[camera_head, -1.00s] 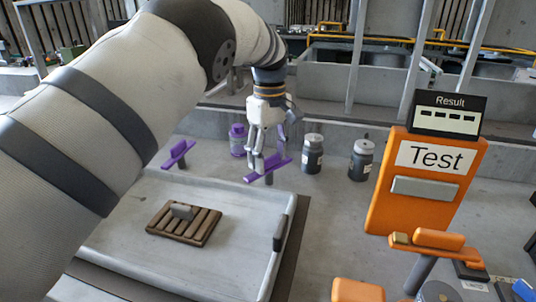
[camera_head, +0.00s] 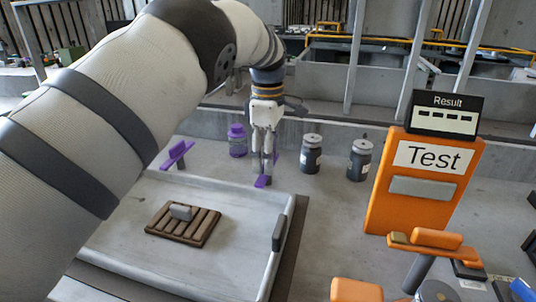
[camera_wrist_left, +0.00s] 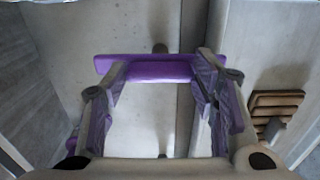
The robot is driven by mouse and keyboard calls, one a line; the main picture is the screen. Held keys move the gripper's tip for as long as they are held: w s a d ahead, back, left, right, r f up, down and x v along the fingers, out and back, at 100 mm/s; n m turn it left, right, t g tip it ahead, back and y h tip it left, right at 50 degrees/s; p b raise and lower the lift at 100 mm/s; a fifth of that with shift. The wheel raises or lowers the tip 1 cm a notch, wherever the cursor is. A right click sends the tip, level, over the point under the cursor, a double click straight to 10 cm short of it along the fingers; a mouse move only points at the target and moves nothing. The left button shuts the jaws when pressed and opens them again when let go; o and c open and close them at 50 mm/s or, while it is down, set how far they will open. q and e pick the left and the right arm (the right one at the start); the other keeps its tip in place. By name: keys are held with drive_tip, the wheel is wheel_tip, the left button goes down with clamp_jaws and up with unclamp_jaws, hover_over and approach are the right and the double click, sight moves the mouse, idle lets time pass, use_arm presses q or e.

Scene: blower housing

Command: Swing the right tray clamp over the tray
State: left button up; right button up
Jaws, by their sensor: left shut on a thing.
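The right tray clamp (camera_head: 263,181) is a purple bar on a post at the tray's far right corner. My left gripper (camera_head: 264,168) is down on it from above, partly hiding the bar and its post. In the left wrist view the purple bar (camera_wrist_left: 150,68) lies across between the two fingertips of the left gripper (camera_wrist_left: 160,66), which is shut on it. The tray (camera_head: 240,190) is large and pale grey with a raised rim. The left tray clamp (camera_head: 177,151), also purple, stands at the tray's far left side. My right gripper is not in view.
A slatted wooden rack (camera_head: 184,223) with a grey block (camera_head: 181,211) lies in the tray. An orange test stand (camera_head: 425,185) is at right.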

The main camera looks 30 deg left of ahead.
use_arm(q)
drive_tip(key=shift+f, duration=0.1)
drive_tip(key=o, duration=1.7)
drive_tip(key=shift+r, duration=6.05)
